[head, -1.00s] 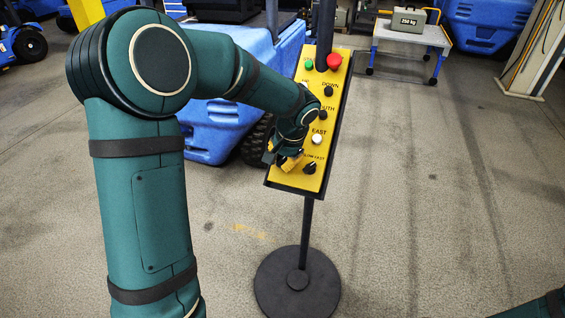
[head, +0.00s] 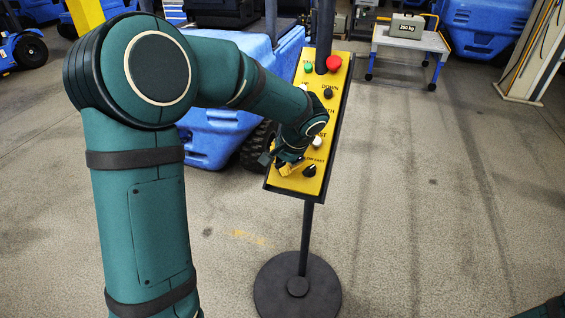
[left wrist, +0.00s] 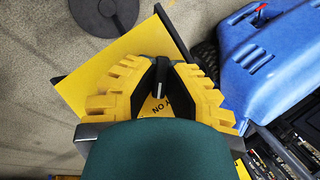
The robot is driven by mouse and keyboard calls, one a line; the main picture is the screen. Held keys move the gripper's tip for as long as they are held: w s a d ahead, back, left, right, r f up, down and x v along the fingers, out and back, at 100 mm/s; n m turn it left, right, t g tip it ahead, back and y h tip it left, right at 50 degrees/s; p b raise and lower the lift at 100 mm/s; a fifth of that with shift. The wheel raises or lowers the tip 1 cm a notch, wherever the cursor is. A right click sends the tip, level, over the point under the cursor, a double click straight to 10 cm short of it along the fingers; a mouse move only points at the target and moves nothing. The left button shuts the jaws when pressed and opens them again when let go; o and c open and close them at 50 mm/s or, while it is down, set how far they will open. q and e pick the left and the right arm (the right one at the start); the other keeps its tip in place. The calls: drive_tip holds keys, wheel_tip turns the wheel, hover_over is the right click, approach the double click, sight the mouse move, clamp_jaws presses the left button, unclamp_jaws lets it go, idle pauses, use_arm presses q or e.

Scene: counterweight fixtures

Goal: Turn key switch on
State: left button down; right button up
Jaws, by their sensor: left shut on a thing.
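A yellow control panel (head: 325,140) in a dark frame stands tilted on a black post, and it fills the middle of the left wrist view (left wrist: 108,55). My left gripper (head: 286,166) is at the lower left of the panel. In the left wrist view its two yellow ribbed fingers (left wrist: 160,82) are closed on the sides of a black key switch (left wrist: 159,69) with a white mark. The switch points nearly straight up in that view. "ON" lettering shows below it, partly covered. The head view hides the switch behind the gripper. My right gripper is out of view.
The panel also has a red button (head: 334,62), a green button (head: 308,67), a white button (head: 317,141) and a black selector knob (head: 310,170). A blue vehicle (head: 210,125) stands behind to the left.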

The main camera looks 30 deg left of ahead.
use_arm(q)
drive_tip(key=c, duration=1)
unclamp_jaws()
drive_tip(key=shift+f, duration=0.1)
drive_tip(key=v, duration=1.2)
drive_tip(key=shift+s+a, duration=0.1)
